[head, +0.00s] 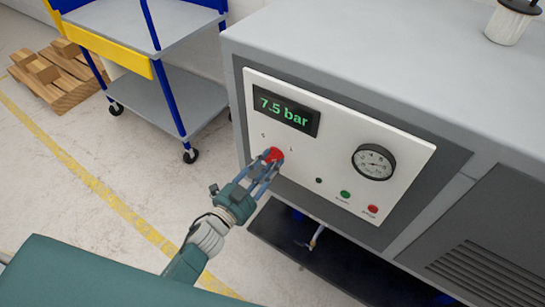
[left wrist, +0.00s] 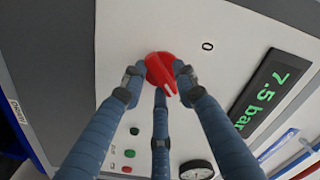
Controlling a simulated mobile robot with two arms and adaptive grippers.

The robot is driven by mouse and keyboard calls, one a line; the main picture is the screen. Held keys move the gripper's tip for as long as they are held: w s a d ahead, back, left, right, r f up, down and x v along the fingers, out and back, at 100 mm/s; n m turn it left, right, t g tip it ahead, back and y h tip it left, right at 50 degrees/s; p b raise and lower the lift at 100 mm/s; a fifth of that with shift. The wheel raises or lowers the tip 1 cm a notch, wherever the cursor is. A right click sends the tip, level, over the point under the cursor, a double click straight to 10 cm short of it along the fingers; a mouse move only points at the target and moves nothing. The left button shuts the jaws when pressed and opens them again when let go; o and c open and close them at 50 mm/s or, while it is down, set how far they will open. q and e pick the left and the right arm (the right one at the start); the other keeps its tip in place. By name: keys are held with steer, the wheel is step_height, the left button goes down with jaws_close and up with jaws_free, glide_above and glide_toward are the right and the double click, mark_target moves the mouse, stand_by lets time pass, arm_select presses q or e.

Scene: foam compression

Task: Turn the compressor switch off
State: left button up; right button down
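The compressor's red switch knob (head: 273,154) sits on the white control panel (head: 405,165), below the green display (head: 285,108) reading 7.5 bar. In the left wrist view the knob (left wrist: 160,70) shows between the fingers; its pale mark points down-right, away from the 0 label (left wrist: 207,45). My left gripper (head: 268,165) reaches the panel from below, its three fingers (left wrist: 160,80) around the knob and seemingly touching its edges. The other position label is not readable in the wrist view. My right gripper is not in view.
A round gauge (head: 374,162) stands out from the panel, with small black, green (head: 345,194) and red (head: 373,209) buttons below it. A blue-framed cart (head: 180,105) stands left of the compressor, and wooden pallets (head: 55,78) lie farther left. Floor between is clear.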

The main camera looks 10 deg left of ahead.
arm_select(q)
steer(key=shift+w+a+r, duration=0.1)
steer(key=shift+r, duration=0.05)
jaws_close()
